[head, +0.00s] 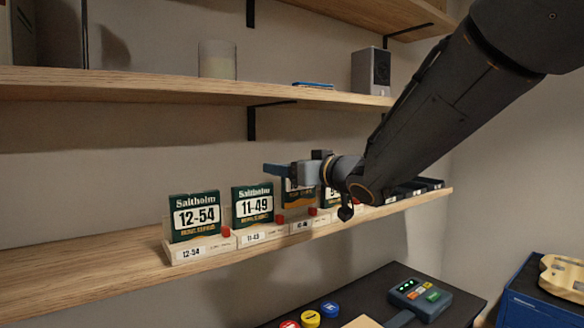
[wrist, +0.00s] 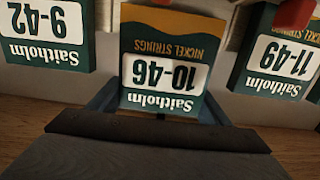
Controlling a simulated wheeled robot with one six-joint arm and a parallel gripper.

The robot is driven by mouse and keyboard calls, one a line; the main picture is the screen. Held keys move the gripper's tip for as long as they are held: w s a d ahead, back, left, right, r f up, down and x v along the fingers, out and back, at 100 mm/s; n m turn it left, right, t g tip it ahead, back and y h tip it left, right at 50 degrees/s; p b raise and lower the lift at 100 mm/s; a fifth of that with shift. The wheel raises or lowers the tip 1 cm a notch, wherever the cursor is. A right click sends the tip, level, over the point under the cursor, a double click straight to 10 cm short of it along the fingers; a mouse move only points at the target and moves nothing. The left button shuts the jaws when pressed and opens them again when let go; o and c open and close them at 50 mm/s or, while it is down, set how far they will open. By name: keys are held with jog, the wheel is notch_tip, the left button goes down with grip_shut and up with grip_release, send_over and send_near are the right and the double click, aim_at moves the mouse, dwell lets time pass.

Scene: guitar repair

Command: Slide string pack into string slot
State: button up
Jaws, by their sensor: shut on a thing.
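The green and orange 10-46 string pack (wrist: 163,68) is between the fingers of my gripper (wrist: 158,105) in the wrist view, where it appears upside down. My gripper (head: 279,170) is shut on it. In the head view the pack (head: 295,196) is upright above the third labelled slot (head: 301,226) from the left, partly hidden by my gripper. I cannot tell whether its lower edge is seated in the slot. The 11-49 pack (head: 252,204) and 12-54 pack (head: 195,216) stand in slots to its left. The 9-42 pack (wrist: 45,32) is on its other side.
The slots stand along a wooden shelf (head: 90,276), with red tabs (head: 280,219) between packs. Dark bins (head: 415,187) sit at its right end. An upper shelf (head: 140,88) is above my gripper. Below is a dark bench with a small device (head: 420,298).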

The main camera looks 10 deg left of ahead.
jog(key=shift+f+b, duration=1)
jog(key=shift+f, duration=0.65)
jog(key=o, duration=1.2)
jog(key=shift+b+v, duration=1.05)
jog(key=shift+v, duration=2.85)
